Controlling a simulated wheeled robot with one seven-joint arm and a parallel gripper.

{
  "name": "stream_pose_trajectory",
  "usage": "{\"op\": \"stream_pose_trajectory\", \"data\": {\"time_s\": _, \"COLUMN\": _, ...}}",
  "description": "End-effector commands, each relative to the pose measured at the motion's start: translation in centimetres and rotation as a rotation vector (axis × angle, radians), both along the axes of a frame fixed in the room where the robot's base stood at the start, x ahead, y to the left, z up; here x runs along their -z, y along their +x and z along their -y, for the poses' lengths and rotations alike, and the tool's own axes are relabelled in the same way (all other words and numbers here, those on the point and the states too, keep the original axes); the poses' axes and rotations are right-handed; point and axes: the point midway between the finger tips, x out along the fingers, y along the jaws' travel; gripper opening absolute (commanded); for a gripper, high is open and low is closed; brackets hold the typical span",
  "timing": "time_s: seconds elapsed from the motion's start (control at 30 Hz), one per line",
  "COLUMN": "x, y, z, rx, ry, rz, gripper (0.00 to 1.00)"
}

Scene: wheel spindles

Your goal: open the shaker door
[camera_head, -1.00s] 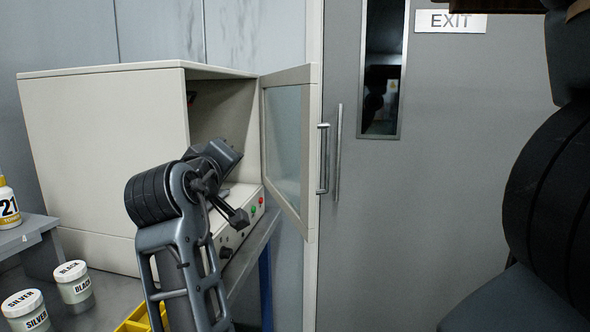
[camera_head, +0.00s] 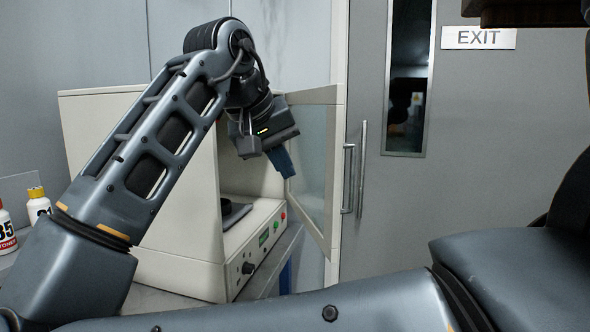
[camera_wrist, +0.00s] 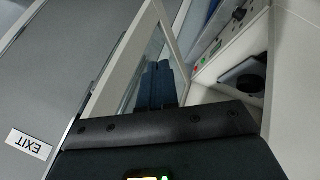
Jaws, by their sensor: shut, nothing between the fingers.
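The shaker (camera_head: 150,200) is a large cream box on a bench at the left in the head view. Its glazed door (camera_head: 318,165) stands open, swung outward at the right of the opening. A vertical bar handle (camera_head: 348,180) is on the door's outer face. My gripper (camera_head: 284,163) is at the opening, on the inner side of the door, close to the glass; contact cannot be told. Its dark blue fingers are together and empty. In the wrist view the fingers (camera_wrist: 161,78) show in front of the door frame (camera_wrist: 128,58).
A control panel with buttons (camera_head: 265,237) runs below the opening. A dark platform (camera_head: 235,213) sits inside the shaker. Bottles (camera_head: 38,205) stand at the far left. A grey exit door (camera_head: 470,110) is behind on the right. My arm hides part of the shaker.

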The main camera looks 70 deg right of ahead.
Motion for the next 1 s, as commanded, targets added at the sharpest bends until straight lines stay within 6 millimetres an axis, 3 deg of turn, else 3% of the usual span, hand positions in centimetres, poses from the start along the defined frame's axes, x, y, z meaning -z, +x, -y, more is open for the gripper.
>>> {"op": "stream_pose_trajectory", "data": {"time_s": 0.43, "x": 6.9, "y": -1.5, "z": 5.0, "rx": 0.003, "ry": -0.002, "rz": -0.001, "gripper": 0.0}}
{"op": "stream_pose_trajectory", "data": {"time_s": 0.7, "x": 6.5, "y": -4.3, "z": 6.8, "rx": 0.002, "ry": -0.003, "rz": 0.001, "gripper": 0.0}}
{"op": "stream_pose_trajectory", "data": {"time_s": 1.0, "x": 6.6, "y": -4.7, "z": 7.1, "rx": -0.001, "ry": -0.004, "rz": 0.001, "gripper": 0.0}}
